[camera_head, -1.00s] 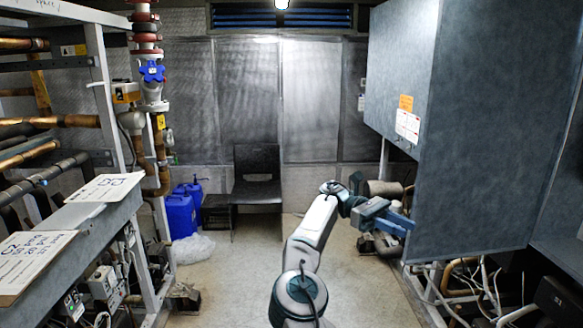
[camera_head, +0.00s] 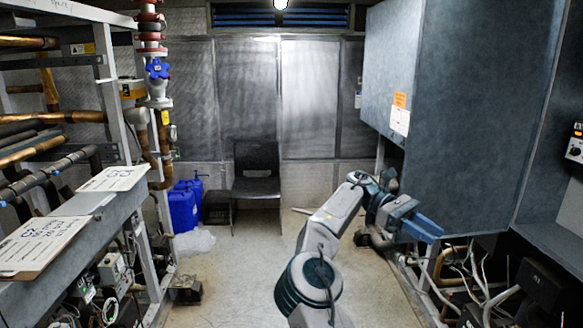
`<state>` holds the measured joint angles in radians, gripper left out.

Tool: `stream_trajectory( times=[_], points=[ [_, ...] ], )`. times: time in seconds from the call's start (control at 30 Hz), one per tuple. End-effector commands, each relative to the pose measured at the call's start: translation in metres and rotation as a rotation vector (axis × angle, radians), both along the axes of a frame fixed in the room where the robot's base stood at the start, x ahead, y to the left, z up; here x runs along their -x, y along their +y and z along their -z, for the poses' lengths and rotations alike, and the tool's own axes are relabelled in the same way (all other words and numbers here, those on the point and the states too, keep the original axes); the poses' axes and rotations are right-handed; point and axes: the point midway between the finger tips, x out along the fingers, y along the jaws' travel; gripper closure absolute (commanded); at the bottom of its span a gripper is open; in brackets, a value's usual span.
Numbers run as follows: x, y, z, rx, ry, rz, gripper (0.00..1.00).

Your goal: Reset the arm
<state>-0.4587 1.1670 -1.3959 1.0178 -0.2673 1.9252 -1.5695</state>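My gripper (camera_head: 431,228) is at the right of the middle in the head view, at the end of my grey and teal arm. Its blue fingers point right, in front of the lower edge of the large grey cabinet (camera_head: 470,120). The fingers look close together, and I cannot tell whether there is a gap between them. I see nothing held in them. The arm rises from the bottom of the picture, bends at an upper joint and turns right to the gripper.
A metal rack with copper pipes (camera_head: 60,117) and paper signs (camera_head: 112,178) stands at left. A black chair (camera_head: 256,172) and blue canisters (camera_head: 183,207) stand at the back. Cables (camera_head: 470,275) hang under the cabinet.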

Motion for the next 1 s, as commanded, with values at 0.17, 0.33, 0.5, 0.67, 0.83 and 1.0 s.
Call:
stream_trajectory(
  times=[0.17,0.33,0.5,0.67,0.83,1.0],
  points=[
    [0.022,-0.032,0.008,-0.072,-0.1,0.032,0.71],
    [0.053,-0.065,0.029,-0.171,-0.253,0.078,0.71],
    [0.082,-0.08,0.058,-0.273,-0.431,0.129,0.71],
    [0.104,-0.076,0.084,-0.357,-0.596,0.181,0.71],
    [0.123,-0.055,0.104,-0.436,-0.767,0.235,0.71],
    [0.141,-0.022,0.117,-0.502,-0.933,0.287,0.71]
  ],
)
